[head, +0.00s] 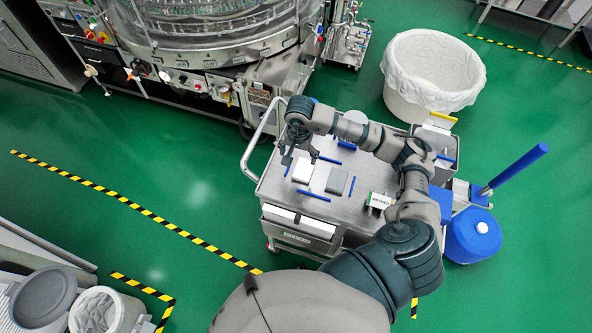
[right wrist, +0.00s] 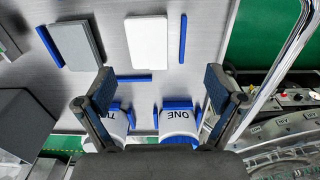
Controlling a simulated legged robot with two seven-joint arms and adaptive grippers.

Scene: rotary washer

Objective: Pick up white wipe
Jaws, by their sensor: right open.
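The white wipe (head: 303,170) lies flat on the steel top of the cart (head: 270,188), with a grey pad (head: 337,181) beside it on the right. In the right wrist view the white wipe (right wrist: 147,42) is a white rectangle beyond the fingertips, with the grey pad (right wrist: 75,45) to its left. My right gripper (head: 301,154) is over the cart, close to the far edge of the white wipe. In the right wrist view the gripper (right wrist: 160,88) is open, with nothing between its fingers. My left gripper is not in view.
Blue strips (head: 314,195) border the wipe. Two blue-and-white containers (right wrist: 179,123) marked with words stand near the fingers. A small box (head: 379,202) is on the cart's right. A rail (head: 252,150) runs along its left end. A lined white bin (head: 430,75) stands behind.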

